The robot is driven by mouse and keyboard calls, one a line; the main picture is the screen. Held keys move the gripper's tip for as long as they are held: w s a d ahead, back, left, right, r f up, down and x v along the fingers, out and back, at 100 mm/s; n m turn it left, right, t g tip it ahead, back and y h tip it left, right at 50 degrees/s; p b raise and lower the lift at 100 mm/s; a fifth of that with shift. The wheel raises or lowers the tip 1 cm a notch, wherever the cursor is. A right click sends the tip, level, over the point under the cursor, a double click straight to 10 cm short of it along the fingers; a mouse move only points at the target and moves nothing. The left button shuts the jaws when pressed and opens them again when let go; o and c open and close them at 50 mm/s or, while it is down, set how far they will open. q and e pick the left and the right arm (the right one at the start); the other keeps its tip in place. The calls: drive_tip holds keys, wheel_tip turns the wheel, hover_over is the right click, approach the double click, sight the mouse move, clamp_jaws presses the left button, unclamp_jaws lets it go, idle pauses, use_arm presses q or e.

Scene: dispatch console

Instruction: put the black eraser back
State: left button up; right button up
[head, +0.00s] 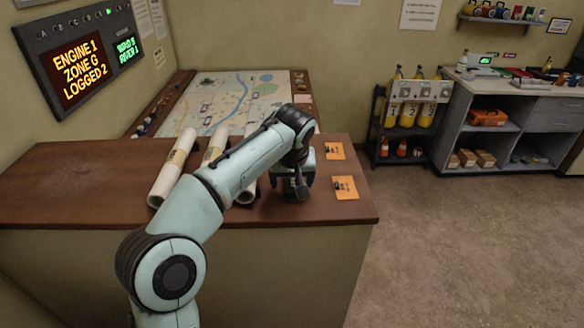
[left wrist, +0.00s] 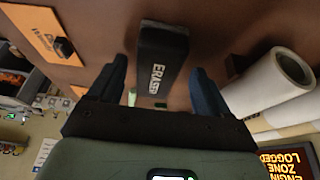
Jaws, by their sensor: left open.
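The black eraser (left wrist: 162,58), marked ERASER, is in the left wrist view, over the brown desk top. It sits between the two dark fingers of my left gripper (left wrist: 160,75), with a visible gap on each side. The left gripper is open and points down at the desk, near its right part, in the head view (head: 296,190). There the eraser is hidden or lost against the dark gripper. My right gripper is not in view.
Orange cards (head: 345,188) (head: 335,151) with small black items lie right of the gripper; one shows in the wrist view (left wrist: 40,32). White paper rolls (head: 173,168) lie left of it, partly behind my arm. The map table (head: 180,110) is behind the desk (head: 80,180).

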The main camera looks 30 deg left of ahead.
use_arm(q)
drive_tip(key=v, duration=1.1)
drive_tip(key=shift+s, duration=0.15)
